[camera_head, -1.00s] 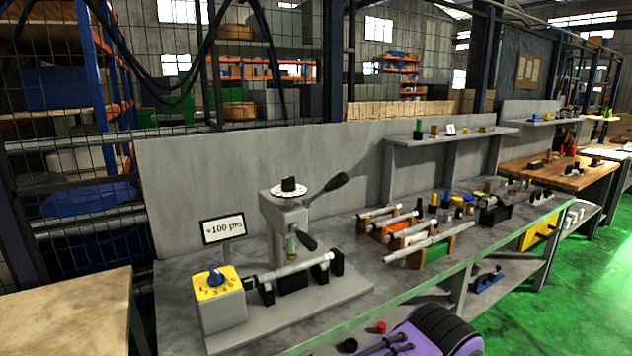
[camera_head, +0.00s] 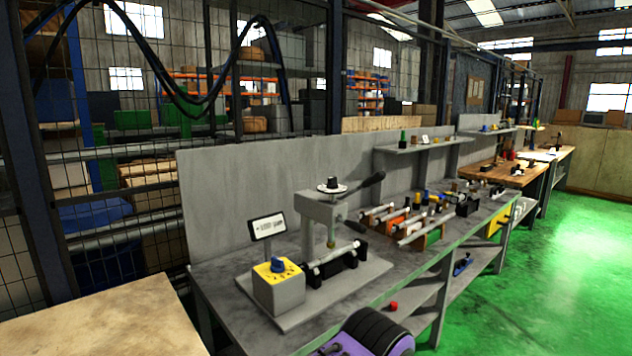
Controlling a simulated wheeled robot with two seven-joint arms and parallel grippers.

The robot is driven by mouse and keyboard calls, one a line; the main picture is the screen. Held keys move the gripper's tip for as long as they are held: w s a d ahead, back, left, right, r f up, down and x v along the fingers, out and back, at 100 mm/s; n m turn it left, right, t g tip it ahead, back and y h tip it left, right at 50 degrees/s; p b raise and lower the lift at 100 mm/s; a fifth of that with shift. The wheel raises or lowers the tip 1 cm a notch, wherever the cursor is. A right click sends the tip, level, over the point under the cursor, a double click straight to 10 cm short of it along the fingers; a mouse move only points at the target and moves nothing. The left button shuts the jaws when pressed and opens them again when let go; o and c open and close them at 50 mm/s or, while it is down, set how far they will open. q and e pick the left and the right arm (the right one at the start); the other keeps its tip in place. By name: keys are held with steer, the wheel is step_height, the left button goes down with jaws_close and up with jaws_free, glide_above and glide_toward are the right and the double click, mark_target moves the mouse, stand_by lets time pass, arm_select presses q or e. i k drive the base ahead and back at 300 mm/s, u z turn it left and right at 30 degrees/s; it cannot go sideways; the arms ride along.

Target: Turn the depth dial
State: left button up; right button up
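A grey box with a yellow top (camera_head: 265,275) and a blue knob (camera_head: 277,265) stands at the left of the plate. I cannot tell for certain which one is the depth dial. A shaft (camera_head: 334,257) lies across black supports. A small sign (camera_head: 268,227) stands behind the box, too small to read now. Neither of my grippers is in view.
Racks with shafts (camera_head: 410,222) and small parts stand farther along the bench. A grey back panel (camera_head: 235,195) rises behind. A wooden tabletop (camera_head: 100,320) is at the lower left. A purple and black object (camera_head: 375,335) is at the bottom edge. Green floor on the right is clear.

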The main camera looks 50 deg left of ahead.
mark_target(332, 183)
steer(key=u, duration=1.5)
